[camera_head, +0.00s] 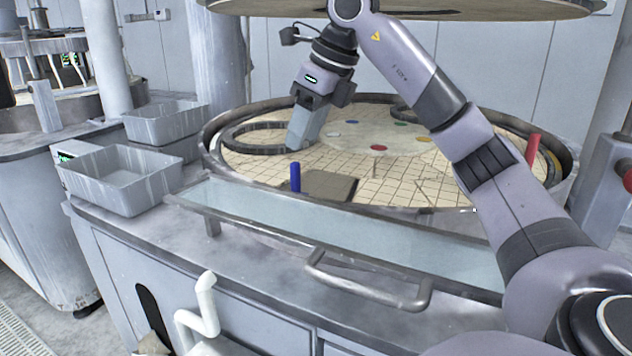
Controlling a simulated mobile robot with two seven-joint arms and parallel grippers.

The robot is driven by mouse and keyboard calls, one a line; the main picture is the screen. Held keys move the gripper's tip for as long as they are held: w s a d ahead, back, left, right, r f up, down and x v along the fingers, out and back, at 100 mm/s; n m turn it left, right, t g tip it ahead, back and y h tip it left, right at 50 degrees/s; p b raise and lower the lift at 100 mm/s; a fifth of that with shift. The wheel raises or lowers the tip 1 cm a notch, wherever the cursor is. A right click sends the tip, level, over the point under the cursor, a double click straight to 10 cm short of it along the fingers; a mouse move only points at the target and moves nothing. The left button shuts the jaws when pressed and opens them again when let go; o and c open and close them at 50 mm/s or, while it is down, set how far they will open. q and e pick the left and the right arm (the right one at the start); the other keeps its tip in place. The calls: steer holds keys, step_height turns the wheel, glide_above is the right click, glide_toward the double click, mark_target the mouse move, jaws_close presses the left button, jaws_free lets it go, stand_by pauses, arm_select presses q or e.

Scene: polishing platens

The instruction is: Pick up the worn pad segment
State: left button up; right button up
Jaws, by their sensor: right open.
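The worn pad segment looks to be the dark grey-brown patch (330,187) at the near edge of the tan, grid-lined platen (385,183). My right gripper (299,143) reaches down over the left part of the platen, beyond the patch and apart from it. It is open and seems empty; its fingertips overlap the right side of a dark ring (240,137) in the picture, and I cannot tell if they touch it. My left gripper is not in view.
A blue peg (295,177) stands beside the patch, and a red peg (532,149) stands at the right rim. A clear guard (330,222) and a metal handle (365,287) run along the front. Two grey bins (118,178) (165,122) stand at left. A large disc (460,10) hangs overhead.

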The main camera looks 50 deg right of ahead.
mark_target(295, 162)
steer(key=x, duration=0.7)
steer(key=shift+s+f, duration=0.1)
steer(key=shift+s, duration=0.15)
jaws_close()
